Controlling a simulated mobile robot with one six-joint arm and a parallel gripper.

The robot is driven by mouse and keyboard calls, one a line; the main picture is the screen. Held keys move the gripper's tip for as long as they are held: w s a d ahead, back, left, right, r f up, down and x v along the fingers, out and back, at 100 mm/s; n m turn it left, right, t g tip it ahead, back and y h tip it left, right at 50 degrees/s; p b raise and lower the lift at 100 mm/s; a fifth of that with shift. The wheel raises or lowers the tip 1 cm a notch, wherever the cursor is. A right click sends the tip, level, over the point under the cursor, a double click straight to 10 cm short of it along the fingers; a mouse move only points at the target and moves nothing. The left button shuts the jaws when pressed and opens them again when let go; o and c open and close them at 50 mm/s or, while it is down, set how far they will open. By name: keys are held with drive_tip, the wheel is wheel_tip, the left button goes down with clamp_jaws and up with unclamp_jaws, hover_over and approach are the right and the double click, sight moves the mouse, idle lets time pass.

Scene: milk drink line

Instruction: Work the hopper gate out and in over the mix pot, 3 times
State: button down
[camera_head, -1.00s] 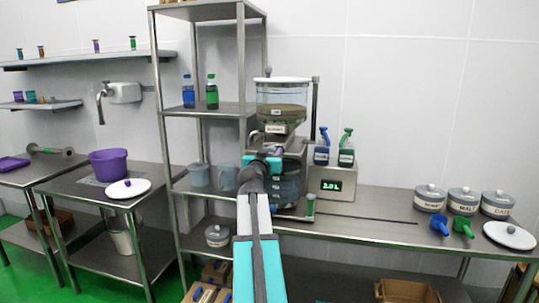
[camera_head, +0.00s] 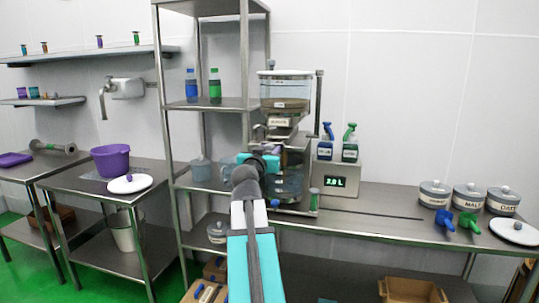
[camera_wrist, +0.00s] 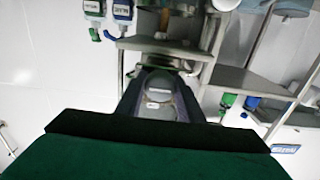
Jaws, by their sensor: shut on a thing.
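The hopper (camera_head: 287,92), a clear bin part filled with brownish stuff, stands on a metal frame with a label below it. My gripper (camera_head: 262,161) is at the left front of this frame, below the hopper's outlet. It is shut on the hopper gate; the gate itself is mostly hidden by the jaws, so how far out it stands cannot be told. The mix pot (camera_head: 288,184), clear and bluish, stands under the hopper behind my gripper, partly hidden. In the wrist view, the dark jaws (camera_wrist: 160,100) show close up, with a pale labelled part between or behind them.
A box reading 2.0 L (camera_head: 334,182) stands right of the hopper, with blue and green bottles (camera_head: 349,150) on it. Labelled jars (camera_head: 434,194) and scoops sit farther right. A steel shelf rack (camera_head: 165,120) rises close on the left. The bench between is largely clear.

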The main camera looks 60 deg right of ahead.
drive_tip(key=shift+s+f, duration=0.2)
drive_tip(key=shift+s, duration=0.1)
drive_tip(key=c, duration=1.5)
unclamp_jaws()
drive_tip(key=shift+o, duration=1.2)
drive_tip(key=shift+s+a+r, duration=0.15)
drive_tip(key=shift+a, duration=0.05)
drive_tip(key=shift+d, duration=0.1)
drive_tip(key=shift+w, duration=0.2)
